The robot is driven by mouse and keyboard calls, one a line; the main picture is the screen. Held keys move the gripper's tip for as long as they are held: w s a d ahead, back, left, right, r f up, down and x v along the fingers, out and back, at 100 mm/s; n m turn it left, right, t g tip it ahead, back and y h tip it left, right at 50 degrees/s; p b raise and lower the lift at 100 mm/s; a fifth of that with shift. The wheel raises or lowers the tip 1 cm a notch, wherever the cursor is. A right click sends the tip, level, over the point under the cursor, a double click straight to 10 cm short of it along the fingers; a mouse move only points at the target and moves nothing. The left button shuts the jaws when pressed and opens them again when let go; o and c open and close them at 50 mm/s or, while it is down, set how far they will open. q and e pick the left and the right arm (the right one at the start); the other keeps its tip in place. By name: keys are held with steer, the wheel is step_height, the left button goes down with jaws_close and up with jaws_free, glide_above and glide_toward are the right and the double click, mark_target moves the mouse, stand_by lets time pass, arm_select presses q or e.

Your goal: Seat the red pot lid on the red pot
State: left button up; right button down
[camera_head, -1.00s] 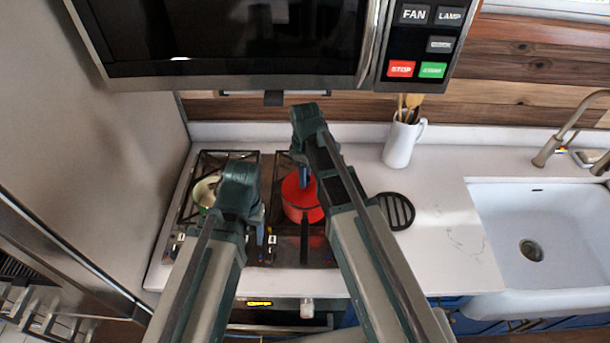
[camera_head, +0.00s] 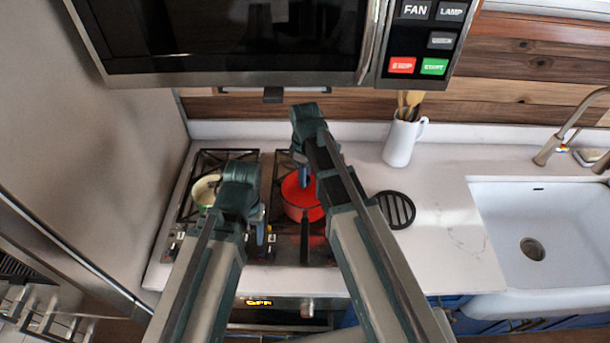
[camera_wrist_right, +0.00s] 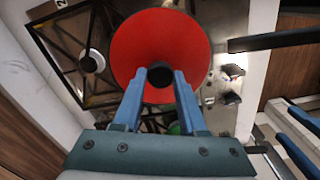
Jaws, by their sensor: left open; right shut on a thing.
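The red pot (camera_head: 302,213) stands on the right part of the stove, its dark handle (camera_head: 305,240) pointing toward me. My right gripper (camera_head: 304,182) is over it, fingers pointing down. In the right wrist view the round red pot lid (camera_wrist_right: 175,45) faces the camera, and my right gripper (camera_wrist_right: 158,80) is shut on its black knob (camera_wrist_right: 159,74). The lid hides the pot's opening. I cannot tell whether the lid touches the rim or is slightly above it. My left gripper (camera_head: 262,235) is open and empty, low to the left of the pot.
A pale pot (camera_head: 206,190) stands on the left burner, partly behind my left arm. A black round trivet (camera_head: 396,210) lies on the counter right of the stove. A white utensil jug (camera_head: 401,140) stands behind it. The microwave (camera_head: 230,40) hangs above.

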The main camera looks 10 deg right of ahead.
stand_by(0.3)
steer(key=shift+c, duration=1.9)
jaws_free()
